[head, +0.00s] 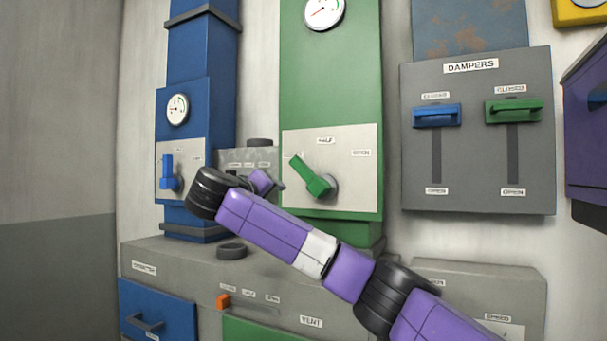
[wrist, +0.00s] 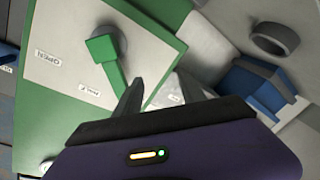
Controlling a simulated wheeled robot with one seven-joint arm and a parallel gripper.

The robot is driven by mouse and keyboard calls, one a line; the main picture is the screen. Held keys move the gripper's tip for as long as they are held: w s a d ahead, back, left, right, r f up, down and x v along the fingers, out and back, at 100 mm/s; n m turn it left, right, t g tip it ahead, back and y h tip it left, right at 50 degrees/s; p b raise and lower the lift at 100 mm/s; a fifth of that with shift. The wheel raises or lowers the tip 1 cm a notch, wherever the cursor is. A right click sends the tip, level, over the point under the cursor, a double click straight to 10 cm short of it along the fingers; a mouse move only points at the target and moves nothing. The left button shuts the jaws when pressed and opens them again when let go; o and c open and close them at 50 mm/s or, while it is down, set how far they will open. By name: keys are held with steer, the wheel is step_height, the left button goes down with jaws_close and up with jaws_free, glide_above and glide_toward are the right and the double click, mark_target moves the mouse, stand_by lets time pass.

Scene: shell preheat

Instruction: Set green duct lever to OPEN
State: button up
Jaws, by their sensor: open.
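The green duct lever (head: 312,178) sits on a pale plate on the green duct. Its handle points up and left, between the HALF label at the top and a small label at the left edge. The OPEN label (head: 361,153) is on the right of the plate. My gripper (head: 278,184) is open just left of the lever. In the wrist view, the lever (wrist: 108,60) appears beside the left finger of my gripper (wrist: 160,92), outside the gap between the fingers. I cannot tell whether they touch. Nothing shows between the fingers.
A blue duct with a blue lever (head: 168,175) stands to the left. A grey dampers panel (head: 475,165) with blue and green slider handles is to the right. A grey console (head: 180,262) with an orange lever (head: 223,301) lies below my arm.

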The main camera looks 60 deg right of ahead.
mark_target(301, 170)
steer(key=s+d+r+g, duration=0.1)
steer(key=r, duration=0.1)
steer(key=s+d+r+m, duration=0.1)
steer(key=s+r, duration=0.1)
steer(key=s+d+r+m+g+h, duration=0.1)
steer(key=r, duration=0.1)
steer(key=shift+s+r+g+p, duration=0.2)
steer(key=shift+s+g+p, duration=0.1)
steer(key=shift+p, duration=0.05)
steer(key=d+p, duration=0.1)
steer(key=d, duration=0.3)
steer(key=d+p, duration=0.1)
steer(key=shift+w+d+p, duration=0.3)
steer(key=shift+d+p, duration=0.05)
steer(key=shift+d, duration=0.05)
steer(key=shift+d+f, duration=0.15)
steer(key=shift+d, duration=0.35)
jaws_close()
steer(key=shift+w, duration=0.1)
